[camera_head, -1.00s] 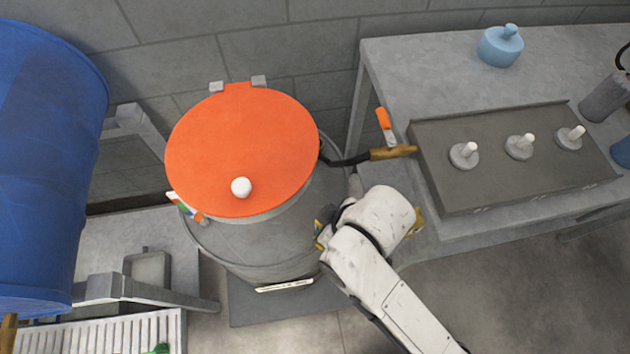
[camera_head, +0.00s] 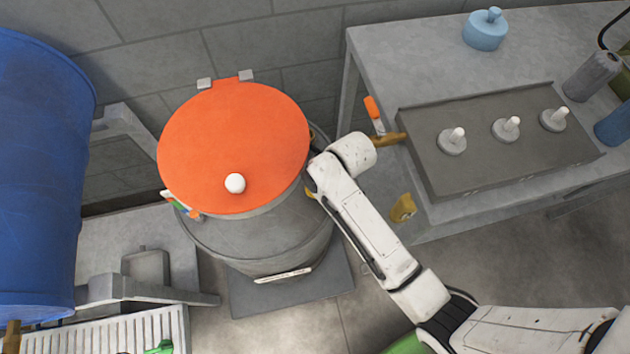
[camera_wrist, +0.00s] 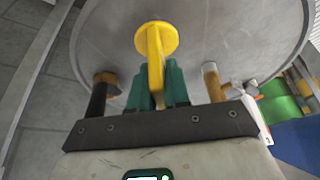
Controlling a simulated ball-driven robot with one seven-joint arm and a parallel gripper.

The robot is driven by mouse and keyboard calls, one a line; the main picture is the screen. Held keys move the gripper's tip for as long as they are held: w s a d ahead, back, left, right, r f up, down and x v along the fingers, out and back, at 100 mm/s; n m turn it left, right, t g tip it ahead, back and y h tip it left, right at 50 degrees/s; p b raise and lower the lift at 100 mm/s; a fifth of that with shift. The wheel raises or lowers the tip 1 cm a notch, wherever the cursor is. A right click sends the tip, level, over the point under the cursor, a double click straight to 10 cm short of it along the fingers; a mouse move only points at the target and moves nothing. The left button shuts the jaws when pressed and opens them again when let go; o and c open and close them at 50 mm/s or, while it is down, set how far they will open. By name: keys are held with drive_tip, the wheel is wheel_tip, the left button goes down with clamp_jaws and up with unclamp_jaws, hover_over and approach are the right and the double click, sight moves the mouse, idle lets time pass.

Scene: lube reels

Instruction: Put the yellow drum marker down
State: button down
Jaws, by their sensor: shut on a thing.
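The yellow drum marker (camera_wrist: 157,48) has a round disc head and a flat stem. In the wrist view, the two green fingers of my gripper (camera_wrist: 157,85) are shut on its stem. The disc points away from the gripper, in front of a large round grey surface (camera_wrist: 230,30); I cannot tell whether it touches that surface. In the head view, my arm reaches to the right side of the grey drum (camera_head: 270,245) with the orange lid (camera_head: 235,135). There, the fingers and the marker are hidden behind my wrist.
A blue drum (camera_head: 40,170) stands at the left. A grey bench (camera_head: 400,60) at the right carries a tray (camera_head: 480,165) with white-knobbed pieces and a light blue canister (camera_head: 486,32). A brass-coloured fitting (camera_head: 388,140) is near the tray. Open floor lies at the lower right.

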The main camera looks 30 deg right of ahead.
drive_tip(key=shift+w+d+f, duration=0.1)
drive_tip(key=shift+w+f, duration=0.15)
drive_tip(key=shift+f, duration=1.55)
drive_tip(key=shift+f, duration=0.1)
drive_tip(key=c, duration=1.1)
unclamp_jaws()
drive_tip(key=v, duration=1.2)
